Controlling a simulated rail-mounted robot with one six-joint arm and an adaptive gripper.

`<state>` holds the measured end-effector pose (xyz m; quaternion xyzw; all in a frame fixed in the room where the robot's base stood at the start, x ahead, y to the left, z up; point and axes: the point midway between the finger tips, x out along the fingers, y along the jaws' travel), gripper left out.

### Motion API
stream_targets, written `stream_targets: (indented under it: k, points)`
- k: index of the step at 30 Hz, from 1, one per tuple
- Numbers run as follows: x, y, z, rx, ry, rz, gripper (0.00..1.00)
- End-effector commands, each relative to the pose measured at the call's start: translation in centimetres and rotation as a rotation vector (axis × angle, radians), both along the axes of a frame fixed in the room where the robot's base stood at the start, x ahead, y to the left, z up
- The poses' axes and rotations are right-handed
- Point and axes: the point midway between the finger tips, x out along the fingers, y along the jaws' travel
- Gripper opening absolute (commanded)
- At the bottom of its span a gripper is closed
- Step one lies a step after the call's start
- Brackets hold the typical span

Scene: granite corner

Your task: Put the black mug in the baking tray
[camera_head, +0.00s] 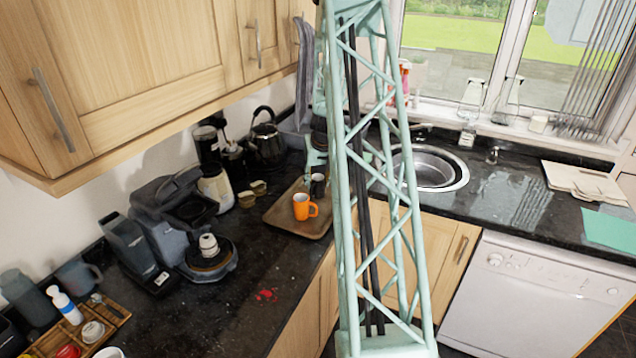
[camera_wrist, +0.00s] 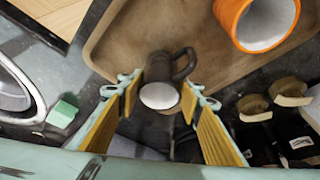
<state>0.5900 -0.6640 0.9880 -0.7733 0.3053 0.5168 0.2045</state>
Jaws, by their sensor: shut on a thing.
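The black mug (camera_wrist: 160,66) is between the fingers of my gripper (camera_wrist: 160,92) in the wrist view, with its handle toward the upper right. My gripper is shut on it. In the head view the mug (camera_head: 318,187) shows at the back right of the baking tray (camera_head: 284,219), below my gripper (camera_head: 316,165). The brown tray also fills the upper middle of the wrist view (camera_wrist: 115,40). The mug overlaps the tray's near edge there. I cannot tell whether its base touches the tray.
An orange mug (camera_head: 303,207) stands on the tray, close to the black mug. The sink (camera_head: 430,169) is to the right. The tray's front left is clear.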

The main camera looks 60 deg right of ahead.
Motion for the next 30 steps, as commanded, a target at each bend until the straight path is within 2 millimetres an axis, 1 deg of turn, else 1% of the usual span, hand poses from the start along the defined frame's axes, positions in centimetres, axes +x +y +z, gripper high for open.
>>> stream_targets:
  k: [6,7,11,23,28,30]
  points:
    - [0.01,-0.01,-0.33,0.000,0.000,0.000,0.20]
    - [-0.01,0.01,-0.32,0.000,0.000,0.000,0.35]
    - [-0.01,0.01,-0.26,0.000,0.000,0.000,0.46]
    - [0.00,0.00,-0.20,0.000,0.000,0.000,0.47]
    - [-0.01,0.01,0.10,0.000,0.000,0.000,0.47]
    - [-0.10,0.10,0.55,-0.001,-0.001,0.000,0.47]
